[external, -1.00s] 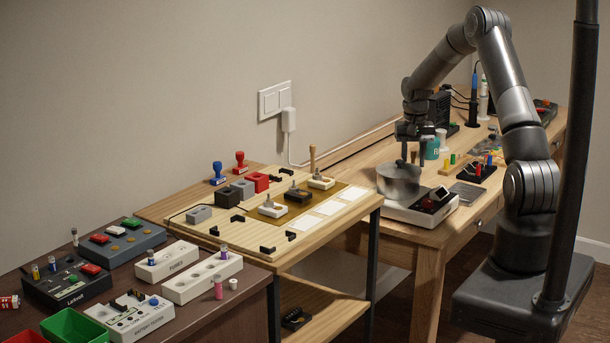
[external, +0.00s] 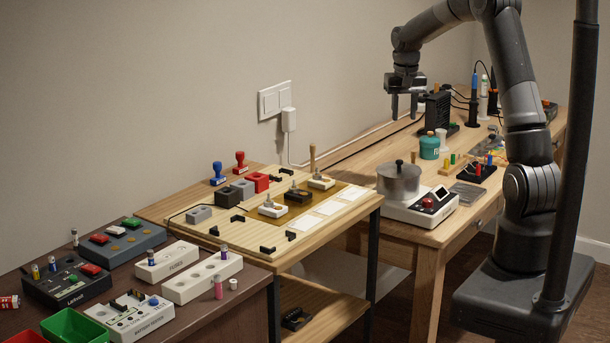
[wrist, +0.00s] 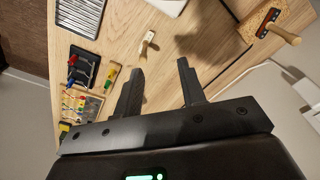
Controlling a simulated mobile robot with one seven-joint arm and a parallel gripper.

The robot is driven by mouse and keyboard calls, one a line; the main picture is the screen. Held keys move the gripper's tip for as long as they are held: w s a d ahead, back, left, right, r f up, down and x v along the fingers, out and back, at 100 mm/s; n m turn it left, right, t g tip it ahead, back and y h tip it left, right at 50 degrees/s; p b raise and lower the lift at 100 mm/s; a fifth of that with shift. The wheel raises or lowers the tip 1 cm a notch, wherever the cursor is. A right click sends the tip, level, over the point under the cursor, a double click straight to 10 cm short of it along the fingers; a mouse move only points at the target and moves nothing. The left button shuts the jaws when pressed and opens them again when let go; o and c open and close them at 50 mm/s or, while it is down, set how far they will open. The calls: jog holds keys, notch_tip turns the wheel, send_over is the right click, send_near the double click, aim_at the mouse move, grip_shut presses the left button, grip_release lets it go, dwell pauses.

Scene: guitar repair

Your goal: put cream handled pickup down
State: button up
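My gripper (external: 404,118) is high above the back of the right bench, pointing down, with its fingers apart and nothing between them. The wrist view also shows the two fingers spread and empty (wrist: 160,68). All three are upright and far to the left of my gripper.
A lidded metal pot (external: 398,184) stands on a white scale (external: 420,210) at the right bench's near end. White spaces (external: 323,208) on the board are bare.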

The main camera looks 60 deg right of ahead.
jog(key=s+a+r+n+t, duration=0.1)
jog(key=s+a+r, duration=0.25)
jog(key=a, duration=0.25)
jog(key=s+a+r+n, duration=0.2)
jog(key=a+r, duration=0.2)
jog(key=a, duration=0.2)
jog(key=s+a+r+n+t, duration=0.1)
jog(key=s+a+r, duration=0.25)
jog(key=a, duration=0.25)
jog(key=s+a+r+n+t, duration=0.1)
jog(key=s+a+n+t, duration=0.2)
jog(key=s+a, duration=1)
jog(key=s+n, duration=0.2)
jog(key=s, duration=0.1)
jog(key=shift+a+y, duration=0.15)
jog(key=shift+y, duration=0.15)
jog(key=shift+s, duration=0.1)
